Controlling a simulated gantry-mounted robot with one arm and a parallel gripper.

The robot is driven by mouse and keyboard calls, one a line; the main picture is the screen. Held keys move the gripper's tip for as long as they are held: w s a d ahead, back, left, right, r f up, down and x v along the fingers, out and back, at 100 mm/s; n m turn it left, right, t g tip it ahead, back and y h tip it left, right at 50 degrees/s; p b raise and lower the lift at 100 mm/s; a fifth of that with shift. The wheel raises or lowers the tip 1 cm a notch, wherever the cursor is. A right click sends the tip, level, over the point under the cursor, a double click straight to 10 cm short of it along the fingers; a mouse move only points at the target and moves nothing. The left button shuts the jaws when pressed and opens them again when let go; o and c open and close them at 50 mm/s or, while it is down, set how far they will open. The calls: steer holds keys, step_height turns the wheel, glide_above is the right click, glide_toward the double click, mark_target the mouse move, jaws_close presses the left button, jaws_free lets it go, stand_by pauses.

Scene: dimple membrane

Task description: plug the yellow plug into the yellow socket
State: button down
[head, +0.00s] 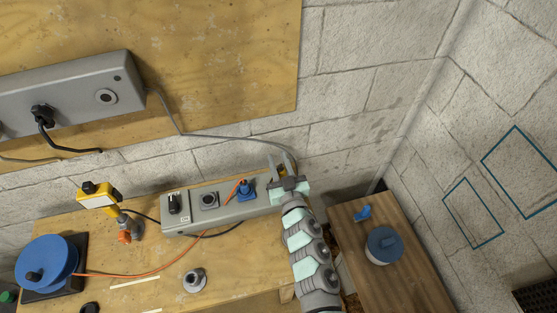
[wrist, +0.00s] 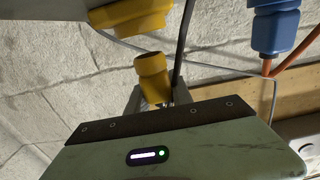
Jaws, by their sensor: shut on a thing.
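My gripper (head: 282,167) is at the right end of the grey socket box (head: 222,211) on the bench. It is shut on the yellow plug (wrist: 153,76), which stands out between the two fingers in the wrist view. The yellow socket (wrist: 130,14) is at the top of the wrist view, on the edge of the grey box. A visible gap separates the plug's end from the socket, and the plug looks slightly tilted to it. In the head view only a bit of yellow shows between the fingers, and my gripper hides the box's right end.
A blue plug (head: 245,190) with an orange cable sits in the box, just left of my gripper; it also shows in the wrist view (wrist: 275,30). A dark cable runs behind the yellow plug. A yellow lamp (head: 98,196) and blue reel (head: 46,262) stand left.

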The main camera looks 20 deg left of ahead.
steer(key=shift+f+b, duration=0.7)
steer(key=shift+f, duration=0.8)
steer(key=c, duration=1.4)
jaws_free()
steer(key=shift+r, duration=0.1)
steer(key=shift+o, duration=0.2)
steer(key=o, duration=0.5)
steer(key=shift+o, duration=0.2)
step_height(320, 180, up, 20)
steer(key=p, duration=0.7)
